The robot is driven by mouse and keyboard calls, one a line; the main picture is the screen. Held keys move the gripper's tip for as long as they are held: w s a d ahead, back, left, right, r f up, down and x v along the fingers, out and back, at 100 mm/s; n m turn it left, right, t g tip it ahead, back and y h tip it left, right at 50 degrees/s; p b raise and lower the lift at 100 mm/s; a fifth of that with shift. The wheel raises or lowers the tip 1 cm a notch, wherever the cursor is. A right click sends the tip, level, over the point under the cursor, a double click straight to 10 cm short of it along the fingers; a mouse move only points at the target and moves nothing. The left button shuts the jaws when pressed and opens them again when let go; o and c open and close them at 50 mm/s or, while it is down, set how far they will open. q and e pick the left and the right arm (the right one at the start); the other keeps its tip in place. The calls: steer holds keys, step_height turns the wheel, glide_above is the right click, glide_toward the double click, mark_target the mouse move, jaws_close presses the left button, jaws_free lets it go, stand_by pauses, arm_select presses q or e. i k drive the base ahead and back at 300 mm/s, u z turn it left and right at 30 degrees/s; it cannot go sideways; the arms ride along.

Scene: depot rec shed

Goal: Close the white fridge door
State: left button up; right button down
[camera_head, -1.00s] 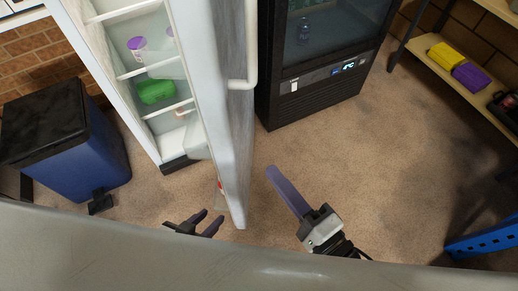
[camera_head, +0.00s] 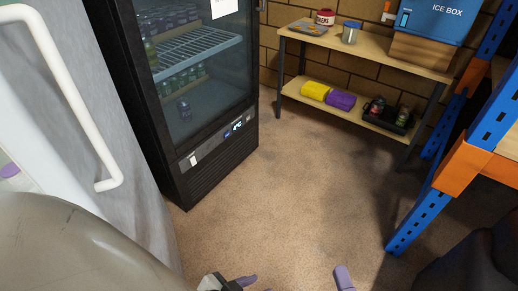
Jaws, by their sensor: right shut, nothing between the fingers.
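The white fridge door (camera_head: 85,65) stands at the left edge, seen steeply from above. Its grey-white outer face and long white bar handle (camera_head: 72,85) show. My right gripper (camera_head: 343,274) shows as shut purple fingertips at the bottom edge, over the floor and well right of the door. My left gripper (camera_head: 256,283) is at the bottom, cut off, its purple fingers apart. Neither touches the handle.
A black glass-front drinks fridge (camera_head: 215,155) stands just right of the door. A wooden shelf unit (camera_head: 375,50) is at the back wall, with a blue ice box (camera_head: 432,20). A blue and orange rack (camera_head: 462,165) stands at right. The carpet between is clear.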

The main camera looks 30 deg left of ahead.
mark_target(65, 124)
steer(key=z, duration=0.5)
steer(key=i, duration=0.1)
steer(key=u, duration=2.35)
